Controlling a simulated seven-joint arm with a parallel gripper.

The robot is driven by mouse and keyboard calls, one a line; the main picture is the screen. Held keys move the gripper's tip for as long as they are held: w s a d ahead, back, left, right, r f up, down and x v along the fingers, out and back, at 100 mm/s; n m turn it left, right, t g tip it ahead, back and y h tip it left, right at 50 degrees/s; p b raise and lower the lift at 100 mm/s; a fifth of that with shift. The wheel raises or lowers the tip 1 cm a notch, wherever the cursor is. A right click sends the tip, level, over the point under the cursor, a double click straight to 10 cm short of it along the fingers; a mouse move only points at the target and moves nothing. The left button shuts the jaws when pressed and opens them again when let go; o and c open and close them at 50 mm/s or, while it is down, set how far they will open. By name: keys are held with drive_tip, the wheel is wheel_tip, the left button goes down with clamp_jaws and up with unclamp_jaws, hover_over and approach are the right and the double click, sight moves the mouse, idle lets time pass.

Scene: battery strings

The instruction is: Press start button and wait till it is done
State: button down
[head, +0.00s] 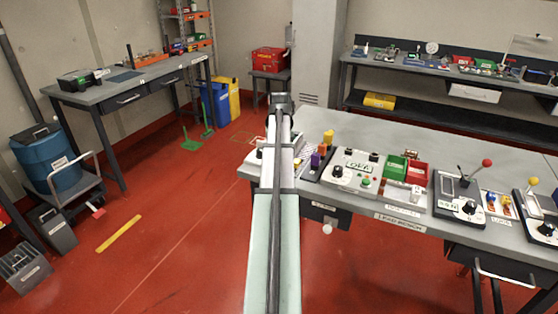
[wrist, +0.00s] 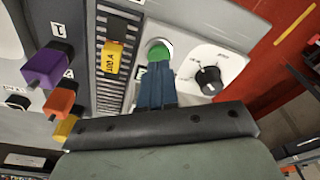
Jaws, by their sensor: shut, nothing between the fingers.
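In the wrist view a green round button (wrist: 158,50) with a pale ring sits on a white panel. My gripper (wrist: 156,72) has its blue fingers together, with the tips at the lower edge of the button. I cannot tell whether they touch it or press it down. A black rotary knob (wrist: 209,78) is on the same panel, right of the fingers. In the head view my arm reaches to the left end of the workbench, and my gripper's fingers are hidden behind it. That panel is mostly hidden there too.
Left of the fingers are a slotted strip with a yellow tag (wrist: 111,60) and purple (wrist: 45,67) and orange (wrist: 61,99) plugs. In the head view the workbench (head: 400,223) carries a control box (head: 352,170), green and red bins (head: 412,173) and levers. The red floor (head: 180,235) to the left is open.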

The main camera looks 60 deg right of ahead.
drive_tip(key=shift+f, duration=1)
drive_tip(key=shift+r, duration=3.05)
